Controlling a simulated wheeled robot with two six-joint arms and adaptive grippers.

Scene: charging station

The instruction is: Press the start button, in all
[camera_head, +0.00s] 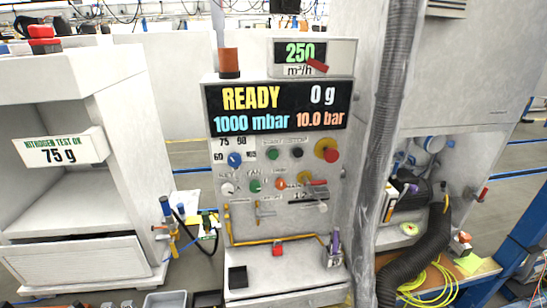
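The control panel (225,185) of the charging station stands upright in the middle of the camera_head view. A round green button (272,154) sits on its upper row, under a small label that seems to read START. A black button (297,152) is just right of it, under another small label. A red emergency knob on a yellow base (328,152) is farther right. The display (278,108) above reads READY, 0 g, 1000 mbar and 10.0 bar. Neither of my grippers shows in this view, and nothing covers the green button.
A lower row holds another green button (254,186) and a red one (280,184). A blue selector (235,159) is left of the upper green button. A thick grey hose (392,110) hangs right of the panel. A white cabinet (75,180) stands left. Space before the panel looks free.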

